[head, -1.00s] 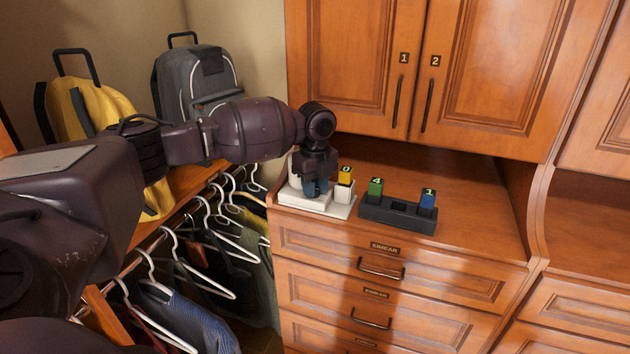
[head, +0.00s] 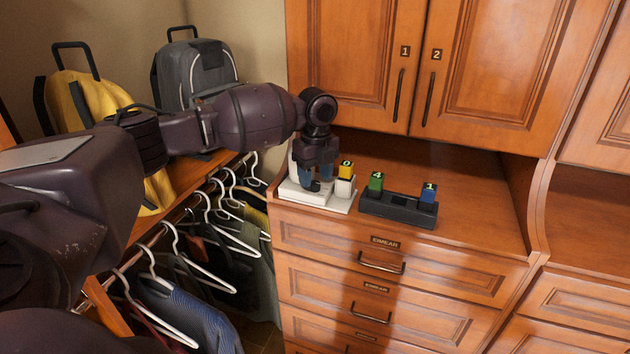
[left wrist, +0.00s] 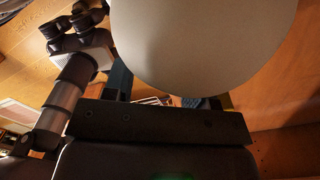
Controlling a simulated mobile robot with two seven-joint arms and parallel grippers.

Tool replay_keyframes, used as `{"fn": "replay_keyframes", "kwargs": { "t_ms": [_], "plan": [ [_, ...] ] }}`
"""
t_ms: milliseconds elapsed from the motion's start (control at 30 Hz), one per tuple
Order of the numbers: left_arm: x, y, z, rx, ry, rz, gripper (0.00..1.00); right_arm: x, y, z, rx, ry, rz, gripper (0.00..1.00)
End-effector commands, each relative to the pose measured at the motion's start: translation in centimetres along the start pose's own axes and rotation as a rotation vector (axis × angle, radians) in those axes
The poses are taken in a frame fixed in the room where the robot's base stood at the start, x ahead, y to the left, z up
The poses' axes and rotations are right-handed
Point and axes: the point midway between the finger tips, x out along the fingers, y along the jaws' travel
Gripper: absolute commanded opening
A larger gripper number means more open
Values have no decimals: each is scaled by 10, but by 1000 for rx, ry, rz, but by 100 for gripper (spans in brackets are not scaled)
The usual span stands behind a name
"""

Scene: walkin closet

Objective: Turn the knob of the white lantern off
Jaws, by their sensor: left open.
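A white object with a flat base (head: 318,199), probably the white lantern, stands at the left end of the dresser top. My left gripper (head: 315,182) hangs over it, pointing down, and hides much of it. Its two blue-tipped fingers are apart, with nothing seen held between them. I cannot tell whether they touch the white object. A large pale rounded surface (left wrist: 200,40) fills the upper middle of the left wrist view, close to the camera; it may be part of the lantern. I cannot make out the knob.
A white block with a yellow 0 block (head: 346,172) stands right beside the gripper. A black holder (head: 398,211) carries a green 4 block (head: 376,183) and a blue 1 block (head: 429,192). Cabinet doors (head: 365,70) rise behind. The dresser top farther right is clear.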

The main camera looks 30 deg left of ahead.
Motion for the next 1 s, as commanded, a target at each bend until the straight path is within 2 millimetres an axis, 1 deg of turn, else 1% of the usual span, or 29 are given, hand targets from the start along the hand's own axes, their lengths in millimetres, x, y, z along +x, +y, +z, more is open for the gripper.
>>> {"fn": "replay_keyframes", "kwargs": {
  "t_ms": [33,300,400,500,700,1000],
  "plan": [
    [-10,0,0,0,-1,-4,52,1,0,1,0,2,0,52],
    [-58,0,0,0,0,-2,52,4,-1,0,0,9,0,52],
    [-72,0,0,0,0,-2,52,4,-1,-1,0,13,0,52],
    [-82,0,0,-1,0,-2,52,5,-1,-2,0,16,-1,52],
    [-90,0,0,-1,0,0,52,5,-1,-2,0,15,-1,52],
    [-88,0,0,-2,1,-1,52,7,0,1,-4,10,0,52]
  ]
}}
